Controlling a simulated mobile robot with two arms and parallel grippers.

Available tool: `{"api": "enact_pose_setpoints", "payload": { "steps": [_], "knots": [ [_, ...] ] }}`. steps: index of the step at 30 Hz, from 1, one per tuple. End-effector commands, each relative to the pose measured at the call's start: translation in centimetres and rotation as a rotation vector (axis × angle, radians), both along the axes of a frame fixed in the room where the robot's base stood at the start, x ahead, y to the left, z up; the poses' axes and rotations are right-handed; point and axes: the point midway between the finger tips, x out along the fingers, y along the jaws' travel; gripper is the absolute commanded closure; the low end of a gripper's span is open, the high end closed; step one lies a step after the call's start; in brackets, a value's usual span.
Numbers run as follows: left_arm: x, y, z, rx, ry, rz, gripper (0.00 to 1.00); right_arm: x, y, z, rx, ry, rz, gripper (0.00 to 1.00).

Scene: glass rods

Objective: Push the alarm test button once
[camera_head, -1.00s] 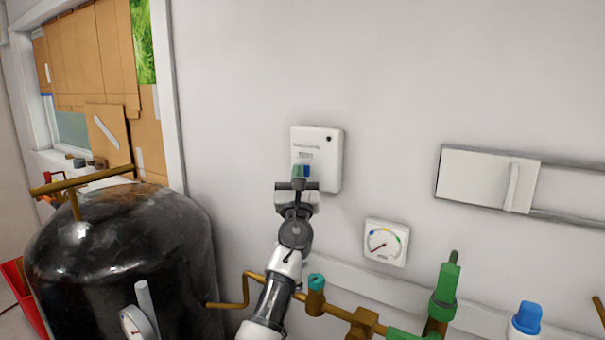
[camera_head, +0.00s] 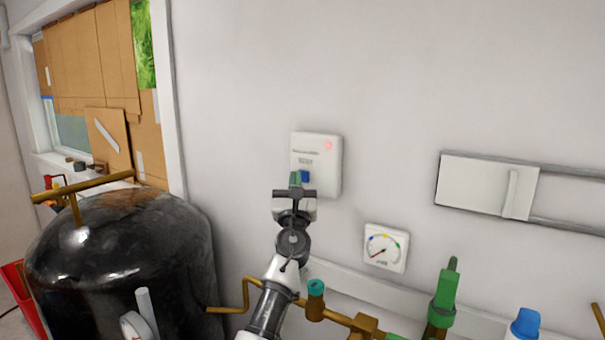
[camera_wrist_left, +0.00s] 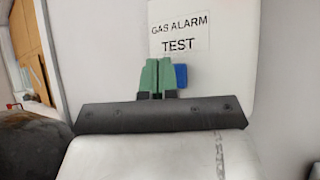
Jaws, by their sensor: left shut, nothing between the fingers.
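The gas alarm (camera_head: 328,180) is a white box on the wall in the middle of the head view. A small light (camera_head: 328,145) at its top right glows red. Its label (camera_wrist_left: 180,35) reads "GAS ALARM TEST" in the left wrist view. The blue test button (camera_head: 305,175) is on the box's lower front, and it also shows in the left wrist view (camera_wrist_left: 181,75). My left gripper (camera_head: 295,180) is shut and empty. Its green fingertips (camera_wrist_left: 157,76) appear just left of the button and partly overlap it. I cannot tell whether they touch it. My right gripper is not in view.
A round dial gauge (camera_head: 385,247) is on the wall to the lower right. Brass and green pipework (camera_head: 442,300) runs below. A black tank (camera_head: 125,255) stands at left. A white sliding panel (camera_head: 488,185) is on the wall at right. Bare wall surrounds the alarm.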

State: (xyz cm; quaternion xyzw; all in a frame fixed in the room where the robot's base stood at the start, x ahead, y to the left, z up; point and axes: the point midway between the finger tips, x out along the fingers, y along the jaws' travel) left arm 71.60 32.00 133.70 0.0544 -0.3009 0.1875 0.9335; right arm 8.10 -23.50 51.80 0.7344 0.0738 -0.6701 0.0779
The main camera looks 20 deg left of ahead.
Motion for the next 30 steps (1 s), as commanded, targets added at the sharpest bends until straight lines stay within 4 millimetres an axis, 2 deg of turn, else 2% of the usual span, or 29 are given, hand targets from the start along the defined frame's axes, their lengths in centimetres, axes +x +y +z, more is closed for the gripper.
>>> {"api": "enact_pose_setpoints", "payload": {
  "steps": [1, 11, 14, 21, 30],
  "knots": [
    [-0.2, 0.1, 0.2, 0.000, 0.001, 0.001, 1.00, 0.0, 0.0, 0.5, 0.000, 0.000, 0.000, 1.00],
    [-0.4, 0.1, 0.0, -0.001, 0.000, 0.001, 1.00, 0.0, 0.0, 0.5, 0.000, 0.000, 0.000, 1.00],
    [-0.8, 0.1, 0.2, -0.001, 0.001, 0.001, 1.00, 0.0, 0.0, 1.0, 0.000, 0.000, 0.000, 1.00],
    [-3.1, 0.4, 0.5, 0.000, 0.001, 0.000, 1.00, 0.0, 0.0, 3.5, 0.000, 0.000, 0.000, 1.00],
    [-5.3, 0.8, 0.1, -0.001, 0.000, 0.001, 1.00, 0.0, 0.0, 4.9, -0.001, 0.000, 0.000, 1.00]
  ]
}}
